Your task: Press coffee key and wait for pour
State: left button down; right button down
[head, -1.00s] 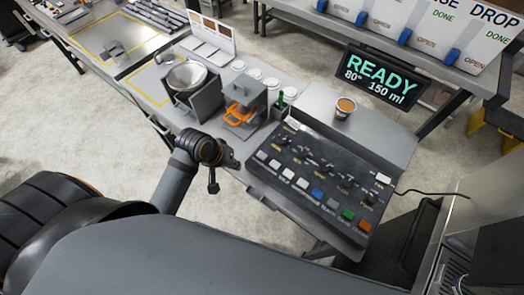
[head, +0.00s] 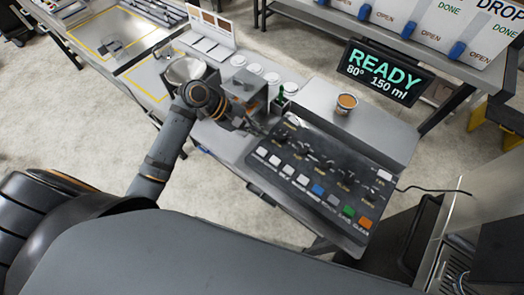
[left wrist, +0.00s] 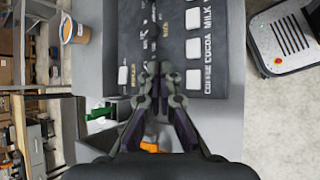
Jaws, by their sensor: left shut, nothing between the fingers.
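The black control panel (head: 325,170) lies on the grey bench, with a row of white and coloured keys along its near edge. The coffee key (left wrist: 193,79), white with a COFFEE label, shows in the left wrist view, right of my fingertips. In the head view the white key (head: 262,151) at the row's left end appears to be it. My left gripper (left wrist: 157,72) is shut and empty over the panel's left end; it also shows in the head view (head: 262,130). Contact with the panel cannot be told. A cup with brown content (head: 347,103) stands behind the panel. My right gripper is not in view.
The display (head: 382,72) reads READY, 80°, 150 ml. A metal bowl (head: 184,70), white lids (head: 255,68) and a grey holder (head: 245,88) stand near my left arm. A cable (head: 435,190) runs off right. The floor is clear at left.

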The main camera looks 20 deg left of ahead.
pick_arm(q)
jog(key=b, duration=0.7)
send_over(260, 151)
notch_tip(260, 151, down, 6)
jog(key=shift+a+f, duration=0.1)
jog(key=shift+f, duration=1)
jog(key=shift+f+p, duration=0.3)
jog(key=shift+p, duration=0.05)
jog(key=shift+f, duration=0.1)
